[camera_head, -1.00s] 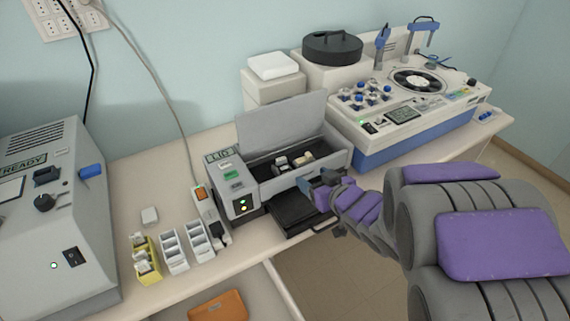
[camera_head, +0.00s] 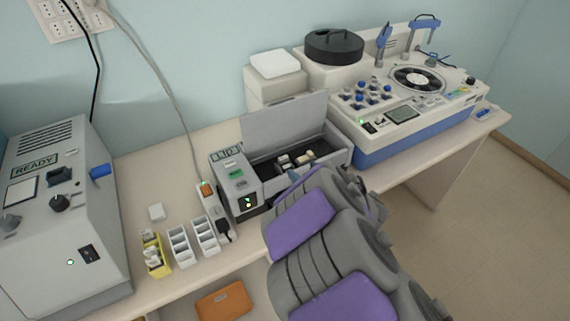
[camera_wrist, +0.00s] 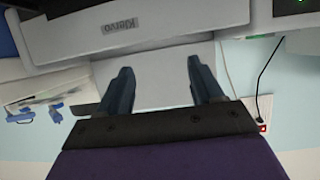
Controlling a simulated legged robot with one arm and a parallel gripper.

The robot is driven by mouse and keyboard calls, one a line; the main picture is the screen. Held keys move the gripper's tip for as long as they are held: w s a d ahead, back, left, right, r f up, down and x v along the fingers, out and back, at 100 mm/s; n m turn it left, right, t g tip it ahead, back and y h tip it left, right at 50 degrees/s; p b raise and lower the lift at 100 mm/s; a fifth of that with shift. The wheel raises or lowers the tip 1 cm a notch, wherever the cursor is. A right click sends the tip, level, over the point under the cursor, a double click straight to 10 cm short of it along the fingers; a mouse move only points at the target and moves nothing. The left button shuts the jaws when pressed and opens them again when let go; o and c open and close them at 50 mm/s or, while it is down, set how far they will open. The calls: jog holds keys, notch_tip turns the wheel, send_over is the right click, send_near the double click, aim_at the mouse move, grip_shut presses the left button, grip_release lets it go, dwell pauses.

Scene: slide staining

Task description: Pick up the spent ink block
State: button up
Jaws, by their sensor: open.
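A grey printer (camera_head: 236,183) stands on the bench with its lid (camera_head: 284,122) raised. In its dark open bay lie small pale and dark blocks; one is a whitish block (camera_head: 284,159), with a tan-topped one (camera_head: 304,158) to its right. I cannot tell which is the spent ink block. My gripper is in front of the bay, mostly hidden behind my arm in the head view. In the wrist view my gripper (camera_wrist: 160,78) is open and empty, its two dark fingers apart before the grey printer body (camera_wrist: 110,28), whose lettering appears upside down. No block shows there.
Left of the printer stand a yellow holder (camera_head: 154,255) and two white racks (camera_head: 180,246). A large grey machine (camera_head: 62,235) is at far left. A white and blue machine with a turntable (camera_head: 415,80) is at right. An orange case (camera_head: 223,301) lies below.

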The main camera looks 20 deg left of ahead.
aim_at(284, 158)
jog(key=x, duration=0.4)
jog(key=shift+a+f+b, duration=0.25)
jog(key=shift+a+b, duration=0.05)
jog(key=shift+a, duration=0.15)
jog(key=shift+w+a+f, duration=0.1)
jog(key=shift+w+f, duration=0.05)
jog(key=shift+w, duration=0.3)
jog(key=x, duration=0.2)
jog(key=b+x, duration=0.1)
jog(key=x, duration=0.1)
jog(key=shift+s+a+f, duration=0.1)
jog(key=shift+s+a, duration=0.05)
jog(key=shift+a, duration=0.2)
jog(key=shift+w+a+f+b, duration=0.15)
jog(key=shift+w+a+b, duration=0.2)
jog(key=shift+w+a, duration=0.1)
jog(key=shift+d, duration=0.15)
jog(key=c, duration=1.1)
jog(key=shift+c, duration=0.2)
